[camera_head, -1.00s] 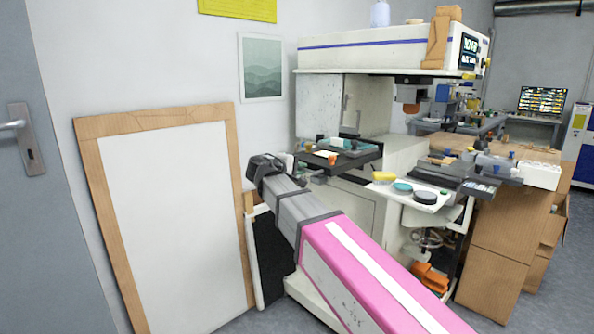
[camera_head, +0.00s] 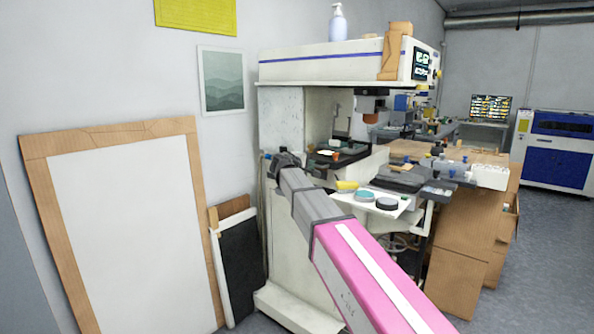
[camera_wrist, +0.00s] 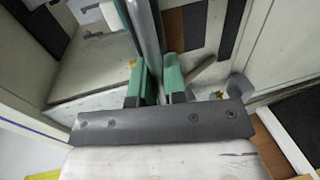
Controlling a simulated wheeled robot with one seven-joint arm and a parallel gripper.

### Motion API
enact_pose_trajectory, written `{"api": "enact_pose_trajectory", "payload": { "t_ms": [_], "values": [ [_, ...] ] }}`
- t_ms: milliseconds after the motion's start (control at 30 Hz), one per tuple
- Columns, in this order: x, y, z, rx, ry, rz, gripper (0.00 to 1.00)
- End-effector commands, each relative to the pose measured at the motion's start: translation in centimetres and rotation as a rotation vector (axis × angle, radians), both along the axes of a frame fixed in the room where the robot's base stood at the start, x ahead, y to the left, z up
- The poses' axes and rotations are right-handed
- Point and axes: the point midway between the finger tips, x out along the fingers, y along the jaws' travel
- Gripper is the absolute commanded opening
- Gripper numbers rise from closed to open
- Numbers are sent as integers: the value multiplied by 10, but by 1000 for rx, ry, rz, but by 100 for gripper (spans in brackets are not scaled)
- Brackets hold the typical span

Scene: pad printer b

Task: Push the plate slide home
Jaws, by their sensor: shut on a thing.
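The pad printer (camera_head: 325,70) is a white machine with a blue stripe. A dark slide-like tray (camera_head: 362,166) sits under its head, with small teal and orange things on it; I cannot tell for sure that this is the plate slide. My gripper is at the tray's left end in the head view, its fingers hidden by my arm. In the wrist view, my gripper (camera_wrist: 156,82) has green fingers closed about a long grey bar (camera_wrist: 150,35). Where the bar joins the machine is unclear.
A side shelf (camera_head: 390,207) with yellow, teal and black pots stands right of my arm. Cardboard boxes (camera_head: 470,240) stand further right. A framed white board (camera_head: 130,220) and a black panel (camera_head: 238,260) lean on the wall at left. Open floor lies at far right.

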Motion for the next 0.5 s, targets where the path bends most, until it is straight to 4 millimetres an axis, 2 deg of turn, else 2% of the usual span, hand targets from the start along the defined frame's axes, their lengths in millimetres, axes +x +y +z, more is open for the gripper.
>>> {"api": "enact_pose_trajectory", "payload": {
  "t_ms": [33, 200, 500],
  "values": [
    [12, -7, 0, 1, 1, -3, 0],
    [35, -24, 0, 1, 0, -2, 0],
    [52, -37, 0, 0, 1, -1, 0]
  ]
}}
